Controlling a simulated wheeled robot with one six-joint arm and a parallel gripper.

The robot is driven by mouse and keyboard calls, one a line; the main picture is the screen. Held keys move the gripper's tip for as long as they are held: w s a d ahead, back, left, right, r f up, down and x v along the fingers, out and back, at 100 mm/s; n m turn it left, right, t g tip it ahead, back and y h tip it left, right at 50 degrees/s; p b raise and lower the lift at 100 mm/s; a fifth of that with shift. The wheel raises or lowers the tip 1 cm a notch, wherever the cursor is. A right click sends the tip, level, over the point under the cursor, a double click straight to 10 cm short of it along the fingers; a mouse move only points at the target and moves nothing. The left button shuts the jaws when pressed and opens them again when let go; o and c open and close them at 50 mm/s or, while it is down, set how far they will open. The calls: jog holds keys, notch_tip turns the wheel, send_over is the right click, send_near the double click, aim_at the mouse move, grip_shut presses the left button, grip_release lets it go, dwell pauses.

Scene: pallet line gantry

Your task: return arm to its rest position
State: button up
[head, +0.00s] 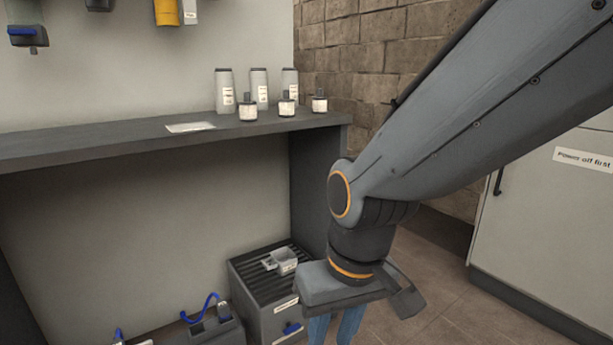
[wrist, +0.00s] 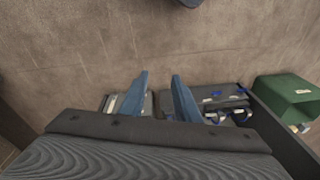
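My arm (head: 440,140) reaches down from the upper right of the head view, with its wrist low in front of the dark bench. My gripper (head: 335,327) points downward, and its blue fingers are partly cut off by the bottom edge. In the wrist view my gripper (wrist: 159,88) shows two blue fingers standing apart with nothing held between them. The fingers are over or near the floor area; their height cannot be told.
A ribbed-top box (head: 262,290) with a small clear container (head: 287,261) stands left of my gripper. Bottles and jars (head: 259,88) stand on the bench (head: 100,138). A cabinet (head: 555,215) is at right. A green bin (wrist: 285,95) shows in the wrist view.

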jog(key=s+a+r+n+g, duration=0.1)
jog(key=s+a+r+n, duration=0.15)
jog(key=s+a, duration=0.35)
jog(key=d+r+m+p, duration=0.3)
jog(key=d+r+p, duration=0.8)
jog(key=p, duration=0.7)
jog(key=s+d+r+m+h+p, duration=0.1)
jog(key=d+r+m+p, duration=0.2)
jog(key=d+r+p, duration=0.7)
notch_tip(320, 180, up, 7)
jog(key=p, duration=0.9)
jog(key=shift+d+m, duration=0.35)
